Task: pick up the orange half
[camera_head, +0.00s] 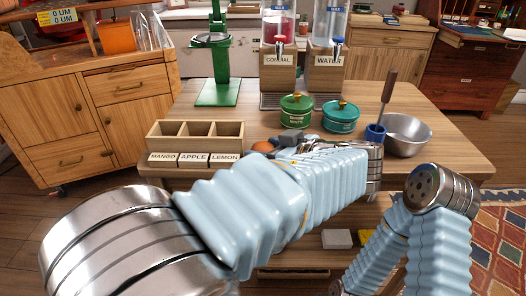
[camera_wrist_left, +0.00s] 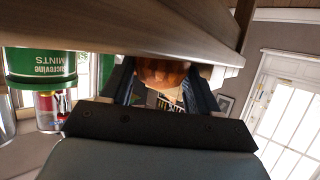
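The orange half (camera_head: 263,146) is a small orange round shape at the near edge of the wooden table, right beside the labelled box. My left arm crosses the front of the table, and my left gripper (camera_head: 290,137) is at the orange half, largely hidden behind the arm. In the left wrist view, the orange half (camera_wrist_left: 160,74) shows between the two dark fingers of my left gripper (camera_wrist_left: 161,85), just under the tilted table. The fingers stand apart on either side of it; whether they press on it cannot be told. My right arm shows at lower right, its gripper out of view.
A wooden box (camera_head: 197,138) labelled mango, apple and lemon stands left. Behind are a green tin (camera_head: 297,111), a teal tin (camera_head: 341,117), a green stand (camera_head: 219,92) and two drink dispensers (camera_head: 279,70).

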